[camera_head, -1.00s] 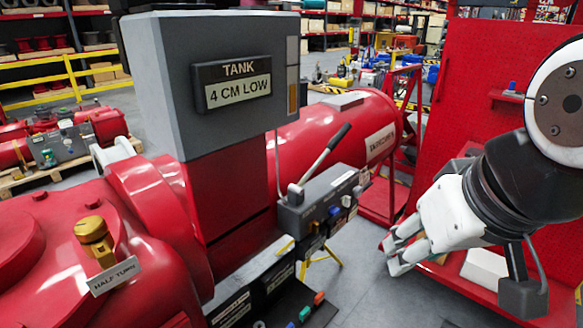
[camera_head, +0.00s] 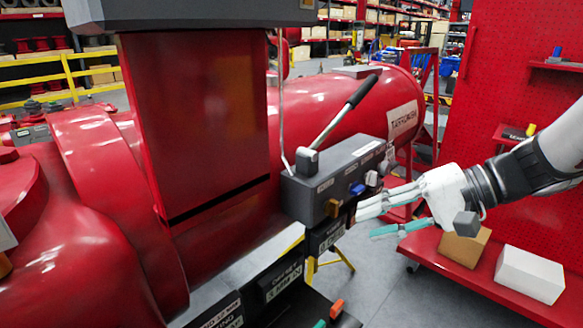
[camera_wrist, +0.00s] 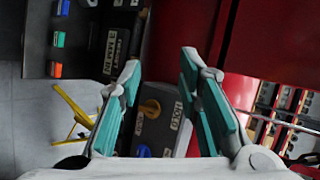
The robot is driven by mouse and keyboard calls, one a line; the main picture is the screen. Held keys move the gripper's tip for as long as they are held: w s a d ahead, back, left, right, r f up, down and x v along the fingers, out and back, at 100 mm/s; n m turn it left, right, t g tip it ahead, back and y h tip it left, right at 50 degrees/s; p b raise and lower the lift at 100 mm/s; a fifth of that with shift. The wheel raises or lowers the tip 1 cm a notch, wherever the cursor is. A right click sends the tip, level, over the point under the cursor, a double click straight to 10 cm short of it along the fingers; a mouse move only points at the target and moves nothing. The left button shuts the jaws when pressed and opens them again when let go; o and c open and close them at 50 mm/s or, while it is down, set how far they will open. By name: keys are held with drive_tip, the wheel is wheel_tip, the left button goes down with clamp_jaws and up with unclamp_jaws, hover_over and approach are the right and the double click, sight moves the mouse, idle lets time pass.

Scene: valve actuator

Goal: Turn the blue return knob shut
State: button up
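The blue knob (camera_head: 357,188) is on the front face of a grey pump box (camera_head: 330,185), between a yellow-brown knob (camera_head: 333,208) and a white knob (camera_head: 371,178). My gripper (camera_head: 365,221) is open in front of the box, with its fingertips just below and right of the blue knob. In the wrist view, the gap between my teal finger pads (camera_wrist: 160,85) shows the yellow knob (camera_wrist: 150,108) beside a HOLD label. The blue knob (camera_wrist: 144,151) lies lower, nearer my palm, partly hidden. I see no contact with it.
A long lever (camera_head: 345,108) rises from the box top. A red tank (camera_head: 310,105) lies behind it. A lower dark panel with coloured tabs (camera_head: 336,308) stands below. A red bench with a white box (camera_head: 530,273) is at right.

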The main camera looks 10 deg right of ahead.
drive_tip(key=w+d+f+m+t+y+b, duration=0.2)
drive_tip(key=w+d+f+m+t+b, duration=0.1)
drive_tip(key=w+d+f+t+b, duration=0.4)
drive_tip(key=m+t+h+b, duration=0.1)
drive_tip(key=m+t+b, duration=0.1)
approach(362, 191)
drive_tip(key=b+x, duration=0.2)
drive_tip(key=x, duration=0.6)
drive_tip(key=shift+w+a, duration=0.15)
drive_tip(key=shift+a, duration=0.1)
clamp_jaws()
